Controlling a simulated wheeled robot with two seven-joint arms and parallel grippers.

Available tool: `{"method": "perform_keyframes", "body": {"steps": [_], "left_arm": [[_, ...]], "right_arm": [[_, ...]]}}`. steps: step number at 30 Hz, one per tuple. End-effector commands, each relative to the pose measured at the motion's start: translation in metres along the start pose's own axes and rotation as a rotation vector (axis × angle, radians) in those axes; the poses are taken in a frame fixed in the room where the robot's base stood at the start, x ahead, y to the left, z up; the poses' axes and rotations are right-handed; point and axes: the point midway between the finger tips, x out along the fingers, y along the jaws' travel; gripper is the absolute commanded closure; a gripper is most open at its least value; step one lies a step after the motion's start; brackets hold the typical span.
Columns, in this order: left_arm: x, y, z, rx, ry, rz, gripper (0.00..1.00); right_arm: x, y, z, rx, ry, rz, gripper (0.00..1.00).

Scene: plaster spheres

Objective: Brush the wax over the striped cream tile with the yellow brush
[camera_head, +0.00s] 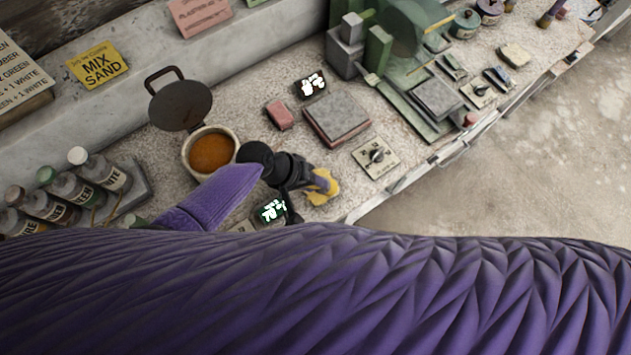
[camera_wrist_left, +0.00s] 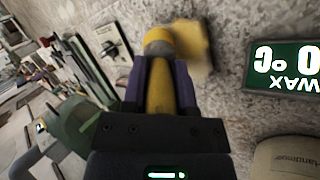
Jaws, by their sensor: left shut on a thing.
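My left gripper (camera_head: 309,180) is shut on the yellow brush (camera_head: 323,188), just right of the wax pot. In the left wrist view, the fingers (camera_wrist_left: 160,86) grip the yellow handle (camera_wrist_left: 158,92). I cannot make out a striped cream tile; a grey slab on a reddish base (camera_head: 337,117) lies further right. My right gripper is not in view.
A dark wax display (camera_head: 271,211) stands near the gripper. A knob panel (camera_head: 376,156) lies near the front edge, a pink block (camera_head: 281,115) behind. Bottles (camera_head: 72,188) stand at left, a green machine (camera_head: 405,30) at the back. A purple quilted surface covers the foreground.

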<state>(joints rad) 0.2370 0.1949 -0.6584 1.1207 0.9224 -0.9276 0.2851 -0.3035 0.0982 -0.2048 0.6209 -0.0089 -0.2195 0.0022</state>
Motion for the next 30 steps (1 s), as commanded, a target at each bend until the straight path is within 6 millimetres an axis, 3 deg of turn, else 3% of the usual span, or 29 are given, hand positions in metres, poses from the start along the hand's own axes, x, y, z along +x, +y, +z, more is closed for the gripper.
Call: {"method": "perform_keyframes", "body": {"steps": [12, 20, 30], "left_arm": [[-0.008, -0.011, -0.021, -0.001, 0.000, 0.000, 1.00], [-0.007, -0.010, -0.020, 0.000, -0.002, 0.001, 1.00], [-0.003, 0.000, -0.002, 0.000, -0.003, 0.000, 1.00]], "right_arm": [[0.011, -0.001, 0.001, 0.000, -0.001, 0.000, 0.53], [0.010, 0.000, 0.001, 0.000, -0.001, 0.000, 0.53], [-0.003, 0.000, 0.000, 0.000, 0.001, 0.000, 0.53]]}}
